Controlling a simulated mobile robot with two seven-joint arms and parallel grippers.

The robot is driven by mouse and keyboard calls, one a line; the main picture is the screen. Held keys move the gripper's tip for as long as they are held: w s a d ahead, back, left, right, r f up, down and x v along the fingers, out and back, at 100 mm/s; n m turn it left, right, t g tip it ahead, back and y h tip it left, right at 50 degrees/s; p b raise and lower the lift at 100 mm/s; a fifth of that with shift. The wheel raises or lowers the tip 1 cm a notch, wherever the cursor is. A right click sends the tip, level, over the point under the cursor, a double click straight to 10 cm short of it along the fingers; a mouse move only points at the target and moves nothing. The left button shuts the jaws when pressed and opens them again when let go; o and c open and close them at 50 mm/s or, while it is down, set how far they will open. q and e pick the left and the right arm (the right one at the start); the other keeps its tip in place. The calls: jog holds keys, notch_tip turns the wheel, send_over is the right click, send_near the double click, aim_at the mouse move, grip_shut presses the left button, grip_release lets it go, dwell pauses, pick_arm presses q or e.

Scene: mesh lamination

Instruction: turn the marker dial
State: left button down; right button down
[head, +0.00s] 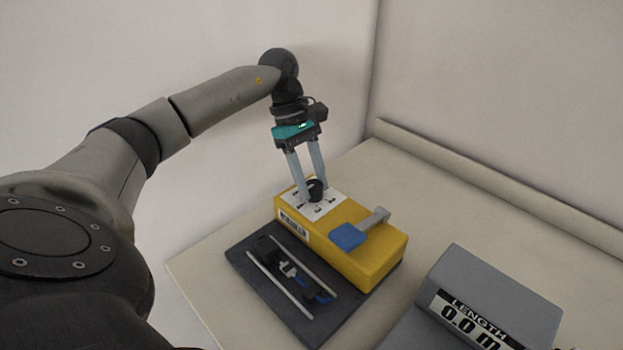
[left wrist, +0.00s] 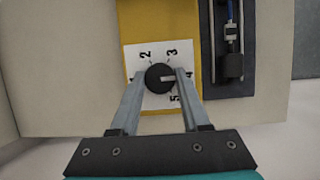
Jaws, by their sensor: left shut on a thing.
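The marker dial is a round black knob (head: 316,190) on a white plate with printed numbers (head: 313,205), on top of a yellow box (head: 365,258). My left gripper (head: 315,195) reaches down from above and is shut on the knob, one finger on each side. In the left wrist view the knob (left wrist: 159,78) sits between the two fingertips (left wrist: 160,80). Its light pointer mark faces right, toward the 4. The numbers 2, 3, 4 and 5 show on the plate; the left side of the plate is partly hidden by a finger. My right gripper is not in view.
A grey box reading "LENGTH 0.0 m" (head: 490,300) stands at the lower right. The table's back right is clear.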

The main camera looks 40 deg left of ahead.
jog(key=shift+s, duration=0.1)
pick_arm(q)
jog(key=shift+c, duration=1.9)
grip_release()
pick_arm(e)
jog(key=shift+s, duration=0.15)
pick_arm(q)
jog(key=p+v, duration=0.3)
jog(key=v, duration=1.2)
jog(key=shift+r+p, duration=0.15)
jog(key=shift+p, duration=0.25)
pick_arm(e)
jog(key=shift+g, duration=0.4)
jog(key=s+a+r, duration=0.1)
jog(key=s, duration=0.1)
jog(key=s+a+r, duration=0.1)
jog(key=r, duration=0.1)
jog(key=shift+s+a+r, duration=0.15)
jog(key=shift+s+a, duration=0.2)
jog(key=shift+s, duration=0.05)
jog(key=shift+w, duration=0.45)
